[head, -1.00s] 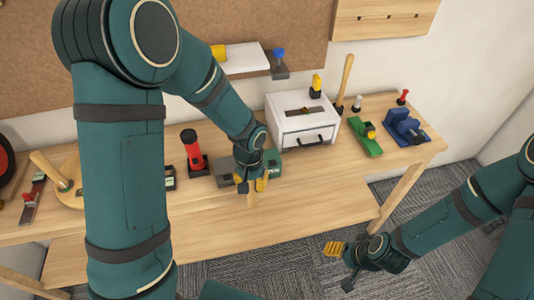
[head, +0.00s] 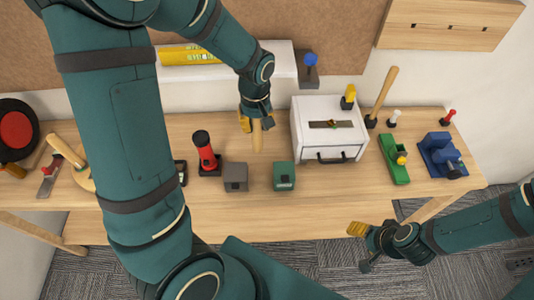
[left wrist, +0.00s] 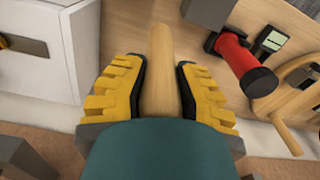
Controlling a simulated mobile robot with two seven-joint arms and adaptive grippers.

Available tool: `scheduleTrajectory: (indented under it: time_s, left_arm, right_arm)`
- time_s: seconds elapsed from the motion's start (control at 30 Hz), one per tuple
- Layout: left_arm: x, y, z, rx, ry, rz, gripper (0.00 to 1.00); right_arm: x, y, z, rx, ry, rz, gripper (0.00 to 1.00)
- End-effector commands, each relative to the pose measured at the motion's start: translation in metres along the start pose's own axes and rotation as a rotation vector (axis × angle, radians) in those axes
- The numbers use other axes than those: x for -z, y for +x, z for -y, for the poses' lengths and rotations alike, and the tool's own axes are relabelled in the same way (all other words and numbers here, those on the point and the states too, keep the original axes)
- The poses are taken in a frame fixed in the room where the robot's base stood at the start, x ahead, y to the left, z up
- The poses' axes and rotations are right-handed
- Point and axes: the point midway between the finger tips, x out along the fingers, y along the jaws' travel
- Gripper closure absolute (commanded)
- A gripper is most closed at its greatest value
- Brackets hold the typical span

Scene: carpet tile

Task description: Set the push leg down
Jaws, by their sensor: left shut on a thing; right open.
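The push leg (head: 257,139) is a pale wooden rod, pointing down from my left gripper (head: 256,117) in the head view. The gripper is shut on it, left of the white drawer box and behind the grey and green blocks. In the left wrist view the leg (left wrist: 160,75) lies between the yellow finger pads. I cannot tell whether its lower end touches the bench top (head: 330,205). My right gripper (head: 360,247) is open and empty, low in front of the bench at right.
Near the leg stand a white drawer box (head: 330,135), a grey block (head: 235,177), a green block (head: 284,176) and a red torch (head: 206,150). A white shelf (head: 275,65) is behind. Green (head: 393,158) and blue (head: 442,155) planes stand right. The bench front is clear.

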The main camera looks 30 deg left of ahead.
Motion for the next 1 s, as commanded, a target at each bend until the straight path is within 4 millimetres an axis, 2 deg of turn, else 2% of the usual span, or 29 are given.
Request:
scheduleTrajectory:
  time_s: [0.13, 0.4, 0.63, 0.83, 1.0]
  left_arm:
    - [-0.001, 0.01, 0.0, 0.002, 0.001, 0.002, 1.0]
    - [-0.002, 0.055, 0.0, 0.002, 0.002, 0.002, 1.0]
    - [-0.002, 0.072, 0.0, 0.001, 0.002, 0.001, 1.0]
    - [-0.003, 0.098, -0.001, 0.001, 0.003, 0.002, 1.0]
    - [-0.003, 0.1, -0.001, -0.001, 0.002, -0.001, 1.0]
  right_arm:
    - [0.0, 0.001, 0.0, 0.0, 0.0, 0.0, 0.39]
    - [-0.001, 0.005, -0.002, -0.001, 0.0, 0.001, 0.39]
    - [-0.001, 0.006, -0.002, -0.001, 0.0, 0.0, 0.39]
    - [-0.001, 0.009, -0.003, -0.002, 0.0, 0.0, 0.39]
    - [-0.001, 0.009, -0.003, -0.002, 0.0, 0.0, 0.39]
